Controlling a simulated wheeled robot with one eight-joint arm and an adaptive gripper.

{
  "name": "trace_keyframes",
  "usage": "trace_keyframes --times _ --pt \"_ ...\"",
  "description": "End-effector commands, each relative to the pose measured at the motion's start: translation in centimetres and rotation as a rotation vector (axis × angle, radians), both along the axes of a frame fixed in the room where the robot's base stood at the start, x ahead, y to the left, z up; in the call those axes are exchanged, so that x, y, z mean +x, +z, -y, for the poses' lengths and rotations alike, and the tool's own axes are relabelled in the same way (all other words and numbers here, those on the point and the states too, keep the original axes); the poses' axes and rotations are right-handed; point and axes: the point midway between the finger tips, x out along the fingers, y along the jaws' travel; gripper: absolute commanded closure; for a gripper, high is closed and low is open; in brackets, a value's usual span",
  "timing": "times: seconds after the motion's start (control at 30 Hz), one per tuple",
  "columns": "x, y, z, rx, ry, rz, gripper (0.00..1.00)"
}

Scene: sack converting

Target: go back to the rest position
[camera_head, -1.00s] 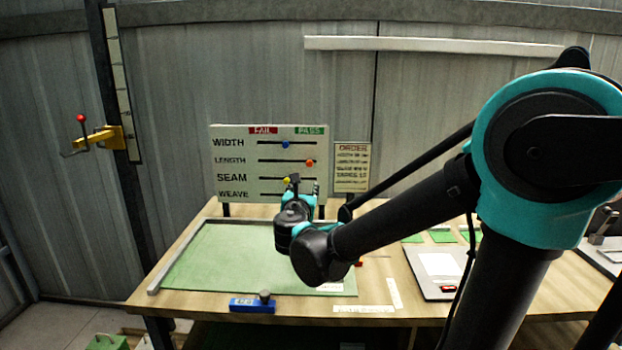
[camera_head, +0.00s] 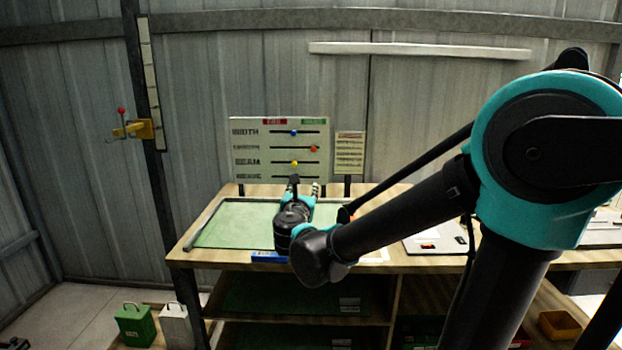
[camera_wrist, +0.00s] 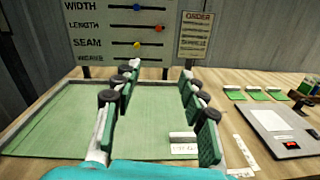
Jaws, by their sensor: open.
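My gripper (camera_head: 305,188) is at the end of my arm, in front of the slider board in the head view. In the wrist view its two green-padded fingers (camera_wrist: 157,100) are spread apart with nothing between them. Beneath it lies a green mat (camera_head: 232,226) on the wooden table (camera_head: 385,200); the mat also shows in the wrist view (camera_wrist: 55,118). The board (camera_head: 243,160) stands upright at the back of the table, with blue, orange and yellow knobs on its rows. The lowest row is partly hidden in the head view by my gripper.
An order sign (camera_head: 350,153) stands right of the board. A grey panel (camera_head: 432,238) lies on the table's right side, and a blue block (camera_head: 266,257) at its front edge. Green and white boxes (camera_head: 135,325) stand low at left. A yellow wall bracket (camera_head: 138,129) is at far left.

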Motion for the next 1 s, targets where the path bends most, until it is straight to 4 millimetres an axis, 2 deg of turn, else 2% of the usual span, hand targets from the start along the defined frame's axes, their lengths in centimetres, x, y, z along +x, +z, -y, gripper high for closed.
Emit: trace_keyframes --times 0.07,0.37,0.57,0.67,0.77,0.87,0.9,1.0 --pt "0.0 -0.1 0.3 0.011 -0.006 -0.004 0.57" --pt "-0.3 -2.5 4.7 0.209 -0.097 -0.065 0.57" --pt "-1.1 -5.2 9.0 0.424 -0.204 -0.119 0.57" --pt "-2.0 -7.2 11.8 0.576 -0.284 -0.149 0.57" --pt "-3.5 -9.8 15.1 0.769 -0.396 -0.178 0.57" --pt "-6.2 -13.4 18.9 1.043 -0.562 -0.201 0.57" --pt "-7.7 -15.2 20.4 1.172 -0.645 -0.206 0.57" --pt "-11.7 -19.3 23.0 1.494 -0.863 -0.198 0.57"
